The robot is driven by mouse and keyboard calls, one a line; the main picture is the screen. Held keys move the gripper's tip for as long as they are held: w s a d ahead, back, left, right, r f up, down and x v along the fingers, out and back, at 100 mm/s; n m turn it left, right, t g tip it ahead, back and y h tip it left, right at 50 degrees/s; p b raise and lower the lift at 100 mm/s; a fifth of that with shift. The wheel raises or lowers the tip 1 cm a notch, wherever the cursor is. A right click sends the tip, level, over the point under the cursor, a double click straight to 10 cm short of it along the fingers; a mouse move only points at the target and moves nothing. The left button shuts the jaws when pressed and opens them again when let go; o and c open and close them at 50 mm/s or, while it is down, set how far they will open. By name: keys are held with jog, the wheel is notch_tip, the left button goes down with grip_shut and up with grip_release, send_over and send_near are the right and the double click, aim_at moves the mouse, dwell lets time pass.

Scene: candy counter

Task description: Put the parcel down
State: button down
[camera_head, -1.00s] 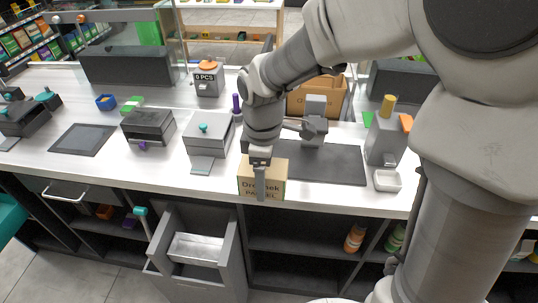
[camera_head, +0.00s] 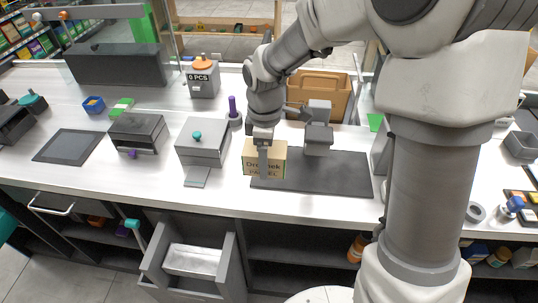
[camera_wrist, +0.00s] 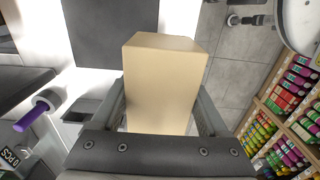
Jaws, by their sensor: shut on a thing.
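The parcel (camera_head: 277,154) is a tan box with dark printing on its front. It is upright at the left end of the dark mat (camera_head: 330,174) on the white counter.
A grey device (camera_head: 319,138) stands at the mat's back edge, before a brown carton (camera_head: 330,88). A grey box with a teal knob (camera_head: 204,142) and a purple-handled item (camera_head: 233,112) are left of the parcel. An open drawer (camera_head: 150,270) juts out below. The mat's right part is clear.

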jog(key=w+f, duration=0.1)
jog(key=w, duration=0.1)
jog(key=w+d+f, duration=0.1)
jog(key=w, duration=0.1)
jog(key=w+f, duration=0.1)
jog(key=w, duration=0.1)
jog(key=shift+d+f, duration=0.2)
jog(key=shift+f, duration=2.1)
jog(key=shift+f+b, duration=0.4)
jog(key=shift+f, duration=0.2)
grip_release()
